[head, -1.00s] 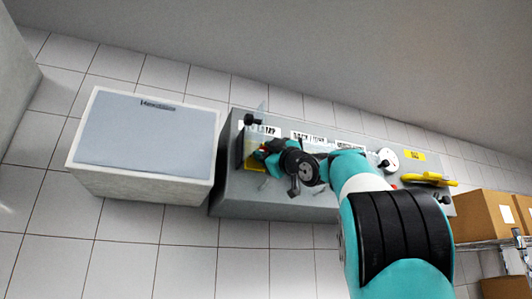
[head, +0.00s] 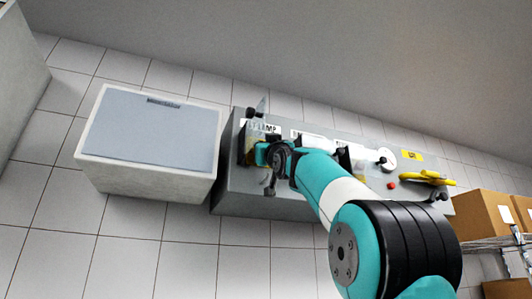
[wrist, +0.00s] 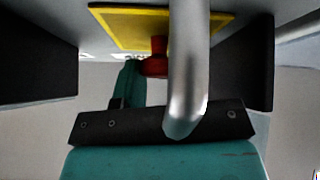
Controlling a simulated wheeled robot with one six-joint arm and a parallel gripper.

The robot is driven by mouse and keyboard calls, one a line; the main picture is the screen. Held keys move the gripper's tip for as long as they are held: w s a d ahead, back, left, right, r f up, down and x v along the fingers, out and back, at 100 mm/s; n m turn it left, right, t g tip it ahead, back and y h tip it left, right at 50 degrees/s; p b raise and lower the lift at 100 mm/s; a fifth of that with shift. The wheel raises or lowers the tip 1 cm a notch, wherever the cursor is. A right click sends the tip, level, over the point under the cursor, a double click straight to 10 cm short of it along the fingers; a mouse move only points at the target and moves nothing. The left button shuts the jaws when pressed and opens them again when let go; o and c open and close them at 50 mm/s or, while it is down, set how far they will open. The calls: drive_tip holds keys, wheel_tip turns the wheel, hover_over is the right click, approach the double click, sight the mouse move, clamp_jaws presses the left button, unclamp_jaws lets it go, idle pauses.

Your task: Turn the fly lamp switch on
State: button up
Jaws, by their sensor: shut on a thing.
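The fly lamp switch is at the left end of the grey control box (head: 232,190), below a white label reading LAMP (head: 262,127). In the wrist view its silver lever (wrist: 187,70) rises from a red base (wrist: 155,62) on a yellow plate (wrist: 120,22). Dark cheeks (wrist: 35,60) stand on both sides of it. My teal and black gripper (head: 264,153) is at the switch and shut on the lever. My gripper and arm cover most of the switch in the head view, so which way the lever leans there is hidden.
Along the box to the right are a white round dial (head: 386,160), a red button (head: 391,185) and a yellow handle (head: 427,180). A white bin with a grey lid (head: 150,130) stands on the left. Cardboard boxes (head: 485,215) sit on a rack at the right.

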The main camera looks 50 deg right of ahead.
drive_tip(key=shift+r+m+g+h, duration=0.1)
drive_tip(key=shift+m+g+h, duration=0.4)
drive_tip(key=shift+m+h, duration=0.45)
drive_tip(key=o, duration=0.9)
drive_tip(key=shift+s, duration=0.1)
drive_tip(key=b+v, duration=1.5)
drive_tip(key=v, duration=0.2)
drive_tip(key=shift+s+a, duration=0.1)
drive_tip(key=shift+s, duration=0.1)
